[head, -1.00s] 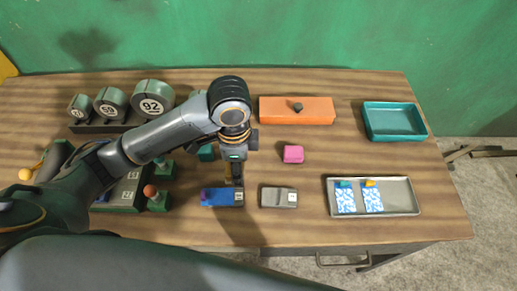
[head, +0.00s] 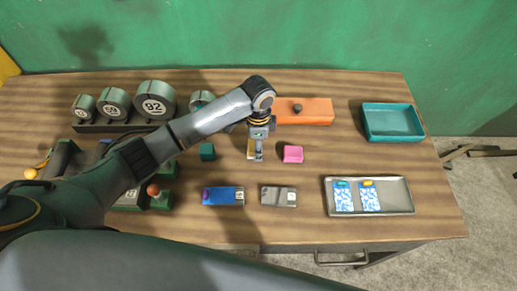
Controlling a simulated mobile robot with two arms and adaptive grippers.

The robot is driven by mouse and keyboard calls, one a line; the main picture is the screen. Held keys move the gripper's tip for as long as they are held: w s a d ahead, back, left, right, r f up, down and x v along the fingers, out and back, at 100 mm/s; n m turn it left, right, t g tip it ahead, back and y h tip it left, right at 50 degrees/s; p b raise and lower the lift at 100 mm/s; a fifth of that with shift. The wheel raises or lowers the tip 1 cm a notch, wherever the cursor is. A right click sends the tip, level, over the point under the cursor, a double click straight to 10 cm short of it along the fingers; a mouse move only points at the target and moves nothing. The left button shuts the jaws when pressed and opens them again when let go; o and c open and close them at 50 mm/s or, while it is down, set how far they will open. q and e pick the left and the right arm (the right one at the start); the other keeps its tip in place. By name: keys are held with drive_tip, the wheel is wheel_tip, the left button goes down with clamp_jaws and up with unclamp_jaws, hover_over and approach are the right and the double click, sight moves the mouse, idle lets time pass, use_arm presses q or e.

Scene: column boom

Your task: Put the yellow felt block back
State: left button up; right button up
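The yellow felt block (head: 250,149) shows as a small yellow patch at the left side of my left gripper (head: 258,155). The gripper points down and appears shut on the block, with its fingers hiding part of it. It is between a teal block (head: 207,152) on the left and a pink block (head: 293,154) on the right, roughly in line with them. I cannot tell whether the yellow block touches the table. My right gripper is not in view.
An orange box (head: 310,112) with a dark knob lies behind. A blue box (head: 222,196) and a grey box (head: 279,196) lie in front. At right are a teal tray (head: 392,136) and a metal tray (head: 400,206) with two patterned cards. Numbered round weights (head: 154,101) stand at back left.

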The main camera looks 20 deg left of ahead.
use_arm(q)
wheel_tip(320, 180, down, 3)
drive_tip(key=shift+w+f, duration=0.1)
drive_tip(key=shift+w, duration=0.05)
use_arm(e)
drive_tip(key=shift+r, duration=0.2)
use_arm(q)
drive_tip(key=shift+f, duration=0.1)
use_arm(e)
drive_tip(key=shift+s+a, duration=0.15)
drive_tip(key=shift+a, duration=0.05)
use_arm(q)
drive_tip(key=o, duration=1)
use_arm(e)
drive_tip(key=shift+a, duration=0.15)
use_arm(q)
drive_tip(key=shift+r, duration=0.2)
wheel_tip(320, 180, up, 12)
drive_tip(key=shift+f+b, duration=0.1)
drive_tip(key=shift+b, duration=0.6)
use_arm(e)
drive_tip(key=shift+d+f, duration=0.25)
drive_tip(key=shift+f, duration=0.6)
use_arm(q)
drive_tip(key=shift+f, duration=0.1)
